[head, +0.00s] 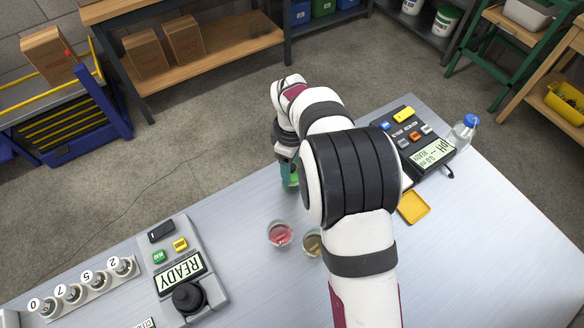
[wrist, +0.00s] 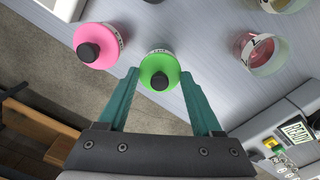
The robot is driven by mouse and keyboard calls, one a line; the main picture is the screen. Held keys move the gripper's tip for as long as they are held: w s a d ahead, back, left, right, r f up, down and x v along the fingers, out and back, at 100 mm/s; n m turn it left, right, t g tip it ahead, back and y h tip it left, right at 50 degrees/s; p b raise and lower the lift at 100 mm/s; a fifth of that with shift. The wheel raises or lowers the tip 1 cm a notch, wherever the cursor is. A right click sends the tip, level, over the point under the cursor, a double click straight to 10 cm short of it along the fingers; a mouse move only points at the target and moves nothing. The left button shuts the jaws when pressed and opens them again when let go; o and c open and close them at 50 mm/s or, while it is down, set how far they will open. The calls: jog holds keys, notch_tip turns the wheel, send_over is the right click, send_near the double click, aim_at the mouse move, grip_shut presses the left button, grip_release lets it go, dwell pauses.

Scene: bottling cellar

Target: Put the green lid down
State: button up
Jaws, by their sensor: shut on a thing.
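The green lid (wrist: 157,66), round with a black knob on top, is between the two teal fingers of my gripper (wrist: 160,76) in the wrist view. The gripper is shut on it. In the head view only a green sliver (head: 293,178) shows beside my gripper (head: 288,172), near the far edge of the metal table; my arm hides the rest. I cannot tell whether the lid touches anything below it. A pink lid (wrist: 94,43) with a black knob is to the left in the wrist view.
A glass of pink liquid (head: 280,233) and a glass of brownish liquid (head: 312,244) stand near my arm. A READY device (head: 181,268) is left, a pH meter (head: 430,150) right, with a yellow tray (head: 414,207) and a blue-capped bottle (head: 463,133). Table between the READY device and the glasses is clear.

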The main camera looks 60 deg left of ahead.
aim_at(294, 169)
jog(key=r, duration=0.9)
jog(key=shift+d, duration=0.35)
jog(key=d+f+m, duration=0.1)
jog(key=d+f, duration=0.5)
jog(key=d, duration=0.1)
jog(key=f, duration=0.8)
jog(key=shift+s+d+f, duration=0.15)
jog(key=shift+s+f, duration=0.2)
jog(key=shift+s, duration=0.05)
jog(key=o, duration=1.3)
jog(key=shift+f, duration=0.1)
notch_tip(294, 169, up, 12)
